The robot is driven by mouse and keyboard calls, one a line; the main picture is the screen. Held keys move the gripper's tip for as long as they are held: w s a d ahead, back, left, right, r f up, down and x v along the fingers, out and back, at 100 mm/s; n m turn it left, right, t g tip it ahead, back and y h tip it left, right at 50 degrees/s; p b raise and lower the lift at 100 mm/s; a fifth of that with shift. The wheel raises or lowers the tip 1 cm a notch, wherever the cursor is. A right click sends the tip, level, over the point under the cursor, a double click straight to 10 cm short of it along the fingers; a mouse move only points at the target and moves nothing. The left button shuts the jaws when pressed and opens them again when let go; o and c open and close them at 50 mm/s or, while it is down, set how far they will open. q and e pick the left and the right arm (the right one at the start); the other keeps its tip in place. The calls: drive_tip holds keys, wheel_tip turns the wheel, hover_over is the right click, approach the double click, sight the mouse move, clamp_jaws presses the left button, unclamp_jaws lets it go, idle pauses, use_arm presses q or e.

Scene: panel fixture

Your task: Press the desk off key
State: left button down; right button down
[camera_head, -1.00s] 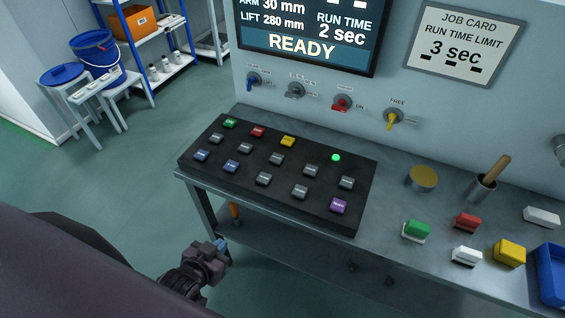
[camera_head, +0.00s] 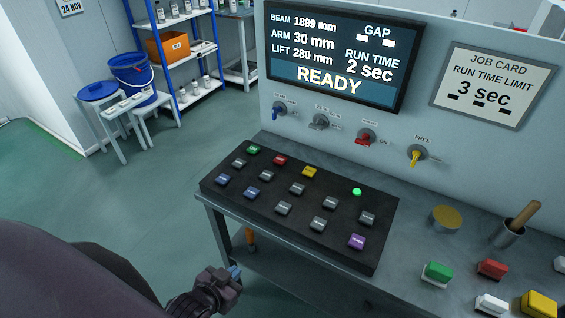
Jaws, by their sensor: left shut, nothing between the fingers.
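A black desk panel (camera_head: 325,236) lies on the grey bench and carries several small keys. A green key (camera_head: 253,149), a red key (camera_head: 280,160) and a yellow key (camera_head: 309,172) are along its back row. Grey and blue keys and a purple key (camera_head: 357,242) fill the rest. The key labels are too small to read, so I cannot tell which is the off key. A green lamp (camera_head: 356,191) glows on the panel. My left gripper (camera_head: 235,272) is shut and empty, in front of the bench and apart from the panel. My right gripper is not in view.
A screen (camera_head: 335,55) reads READY, run time 2 sec. A job card (camera_head: 493,85) reads limit 3 sec. Wall switches (camera_head: 366,138) sit above the bench. Loose coloured blocks (camera_head: 437,274), a round brass-coloured piece (camera_head: 446,218) and a pot (camera_head: 508,234) stand right of the panel.

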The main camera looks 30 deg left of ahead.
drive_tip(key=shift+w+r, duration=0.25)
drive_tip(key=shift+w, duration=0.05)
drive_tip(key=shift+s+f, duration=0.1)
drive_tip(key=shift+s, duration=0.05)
